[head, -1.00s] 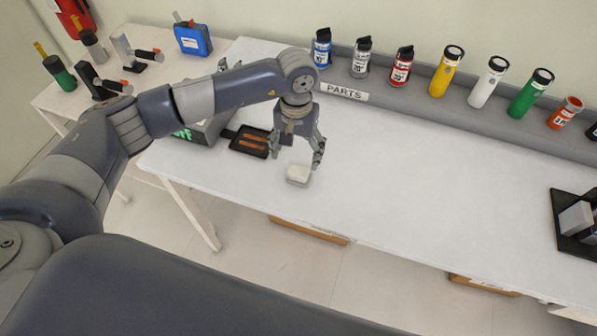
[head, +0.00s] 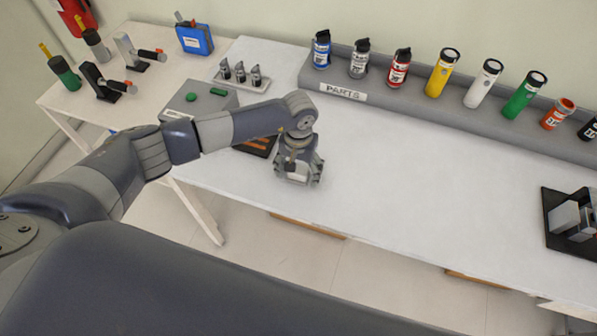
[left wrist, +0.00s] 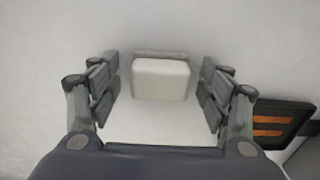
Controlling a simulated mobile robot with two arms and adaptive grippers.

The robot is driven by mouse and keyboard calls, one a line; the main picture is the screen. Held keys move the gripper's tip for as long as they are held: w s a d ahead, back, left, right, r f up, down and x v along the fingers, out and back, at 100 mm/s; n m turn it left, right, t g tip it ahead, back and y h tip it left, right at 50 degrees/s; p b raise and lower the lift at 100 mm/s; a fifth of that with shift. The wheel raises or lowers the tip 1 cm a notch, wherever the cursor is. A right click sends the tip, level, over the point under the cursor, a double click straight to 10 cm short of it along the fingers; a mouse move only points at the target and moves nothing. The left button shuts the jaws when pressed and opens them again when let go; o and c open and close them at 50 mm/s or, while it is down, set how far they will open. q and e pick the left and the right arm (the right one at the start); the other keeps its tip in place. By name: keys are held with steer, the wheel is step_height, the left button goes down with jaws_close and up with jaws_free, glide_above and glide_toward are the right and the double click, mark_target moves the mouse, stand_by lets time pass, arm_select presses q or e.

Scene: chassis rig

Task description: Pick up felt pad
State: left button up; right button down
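The felt pad (left wrist: 161,80) is a small white block with a greyish strip along its far edge in the left wrist view. It lies on the white table, and in the head view only a bit of it (head: 297,177) shows under my left gripper. My left gripper (head: 298,180) is open, with its fingers on either side of the pad. In the left wrist view a gap shows between each finger and the pad, and the gripper (left wrist: 160,90) holds nothing. My right gripper is not in view.
A black tray with orange strips (left wrist: 283,125) lies close beside the gripper. A grey box with green buttons (head: 205,105) and a small rack (head: 240,82) stand behind my arm. A grey PARTS shelf (head: 420,103) with several bottles runs along the back. The table's middle is clear.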

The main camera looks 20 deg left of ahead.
mark_target(299, 169)
arm_select(q)
steer(key=c, duration=0.9)
steer(key=shift+o, duration=0.2)
steer(key=shift+r, duration=0.1)
steer(key=shift+r+b, duration=0.45)
steer(key=shift+b, duration=0.05)
step_height(299, 169, up, 2)
steer(key=shift+w+b, duration=0.1)
steer(key=shift+b, duration=0.65)
steer(key=s+d+b, duration=0.2)
steer(key=d, duration=0.2)
steer(key=s+d+r+b, duration=0.1)
steer(key=s+d+b, duration=0.1)
steer(key=s+d, duration=0.1)
steer(key=s+d+b, duration=0.2)
steer(key=d, duration=0.4)
steer(key=shift+s+r, duration=0.2)
steer(key=shift+r, duration=0.1)
steer(key=shift+s+d+r, duration=0.15)
steer(key=shift+s+d, duration=0.2)
steer(key=shift+d, duration=0.15)
